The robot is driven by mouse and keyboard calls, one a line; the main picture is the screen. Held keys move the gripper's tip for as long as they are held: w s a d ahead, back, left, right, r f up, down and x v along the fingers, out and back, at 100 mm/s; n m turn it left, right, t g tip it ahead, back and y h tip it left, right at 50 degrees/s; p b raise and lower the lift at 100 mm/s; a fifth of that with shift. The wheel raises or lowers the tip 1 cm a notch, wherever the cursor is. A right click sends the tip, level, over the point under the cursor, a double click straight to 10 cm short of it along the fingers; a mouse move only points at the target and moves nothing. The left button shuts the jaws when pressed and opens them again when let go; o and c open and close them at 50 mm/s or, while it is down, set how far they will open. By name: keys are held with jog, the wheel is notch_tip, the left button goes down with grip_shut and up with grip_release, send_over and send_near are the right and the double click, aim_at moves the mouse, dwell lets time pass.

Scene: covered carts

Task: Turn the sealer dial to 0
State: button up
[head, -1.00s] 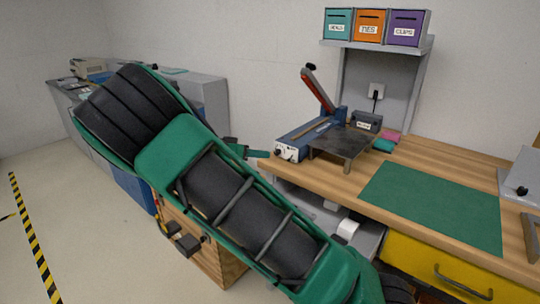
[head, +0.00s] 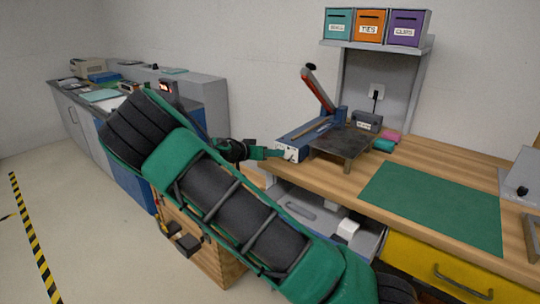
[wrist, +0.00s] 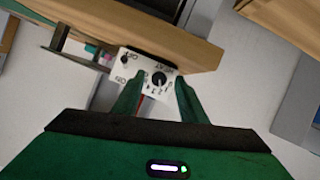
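The sealer (head: 322,132) is a blue bench machine with a raised red-handled lever, standing at the left end of the wooden bench. Its white front panel (wrist: 132,75) carries a round black dial (wrist: 159,79) marked HEAT, with small numbers around it and a light pointer line. The exact setting is too small to read. My gripper (head: 280,153) is at the panel in the head view, hiding part of it. In the wrist view my gripper (wrist: 160,86) is open, its two green fingers on either side of the dial with gaps. I cannot tell whether they touch the panel.
The wooden bench (head: 420,160) bears a green mat (head: 432,205) and a dark metal plate (head: 343,143) before the sealer. A shelf (head: 376,46) holds three coloured boxes. A yellow drawer (head: 440,272) is below. A grey counter (head: 75,125) stands far left.

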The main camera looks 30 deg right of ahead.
jog(key=shift+d, duration=0.1)
grip_shut()
jog(key=shift+w, duration=0.1)
jog(key=n+g, duration=0.1)
jog(key=n, duration=0.1)
jog(key=n+g+h, duration=0.1)
jog(key=n, duration=0.1)
jog(key=shift+w+f+h, duration=0.2)
jog(key=shift+h, duration=0.1)
jog(key=n, duration=0.1)
jog(key=n+g+h, duration=0.1)
jog(key=n, duration=0.1)
jog(key=n+h, duration=0.1)
jog(key=shift+w+a+f+n, duration=0.2)
jog(key=shift+a+f+n, duration=0.05)
jog(key=shift+n, duration=0.15)
dwell(0.4)
